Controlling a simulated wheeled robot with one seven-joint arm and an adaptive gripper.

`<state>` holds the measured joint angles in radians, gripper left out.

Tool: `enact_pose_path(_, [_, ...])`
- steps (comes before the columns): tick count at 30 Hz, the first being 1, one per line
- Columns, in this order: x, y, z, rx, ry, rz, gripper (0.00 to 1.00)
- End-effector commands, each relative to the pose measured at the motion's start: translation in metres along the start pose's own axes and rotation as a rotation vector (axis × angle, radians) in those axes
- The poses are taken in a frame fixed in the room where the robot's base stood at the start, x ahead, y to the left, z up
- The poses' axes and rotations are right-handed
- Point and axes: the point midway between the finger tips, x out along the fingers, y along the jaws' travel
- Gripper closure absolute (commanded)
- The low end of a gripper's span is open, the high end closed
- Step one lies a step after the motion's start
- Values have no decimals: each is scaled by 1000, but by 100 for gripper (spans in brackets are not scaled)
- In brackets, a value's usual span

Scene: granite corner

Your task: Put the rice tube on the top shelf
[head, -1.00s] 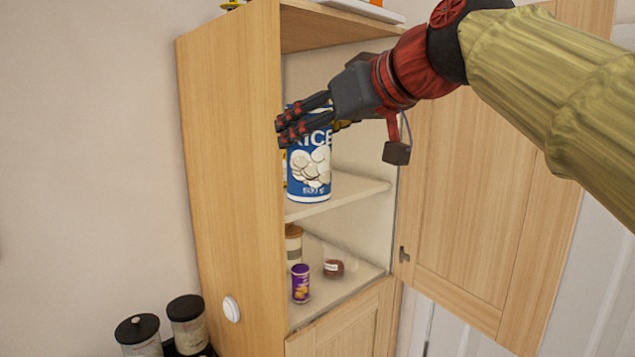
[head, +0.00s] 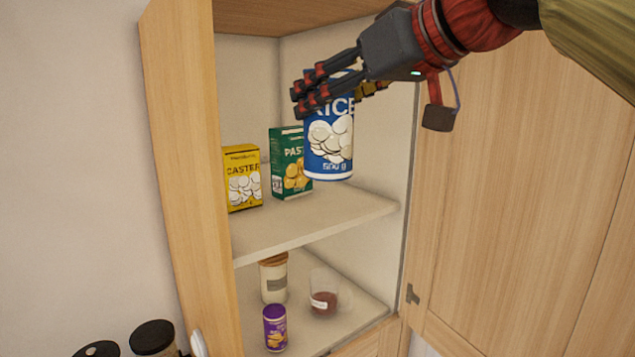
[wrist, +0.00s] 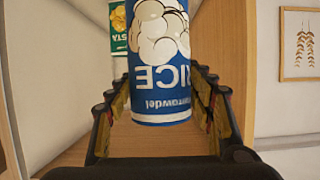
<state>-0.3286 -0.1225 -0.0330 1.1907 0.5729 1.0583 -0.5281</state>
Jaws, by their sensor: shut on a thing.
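The rice tube (head: 330,146) is a blue cylinder with white lettering and pale round pictures. My gripper (head: 315,98) is shut on its upper part and holds it upright in front of the cupboard's upper shelf (head: 310,222), its base apart from the shelf board. In the wrist view the tube (wrist: 158,75) sits between the two fingers (wrist: 165,110), with its label upside down. The tube hides part of the shelf's back and the right edge of a green pasta box.
On the upper shelf stand a yellow caster box (head: 243,178) and the green pasta box (head: 290,165). The shelf's right part looks clear. Below are a lidded jar (head: 273,280), a purple tube (head: 275,328) and a glass container (head: 323,295). The cupboard door (head: 510,200) is open at right.

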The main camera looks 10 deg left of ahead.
Motion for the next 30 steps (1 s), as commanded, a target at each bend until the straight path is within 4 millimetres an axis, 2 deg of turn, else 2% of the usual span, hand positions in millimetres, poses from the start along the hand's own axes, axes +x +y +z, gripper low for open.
enact_pose_path(3, [29,5,2,2,-5,-3,87])
enact_pose_path(10, [83,14,3,2,-4,-3,87])
enact_pose_path(15, [113,18,20,1,-4,-1,87])
enact_pose_path(23, [132,21,30,2,-2,-1,87])
enact_pose_path(28, [154,24,43,3,-4,0,87])
enact_pose_path(30, [156,24,54,3,-2,0,87])
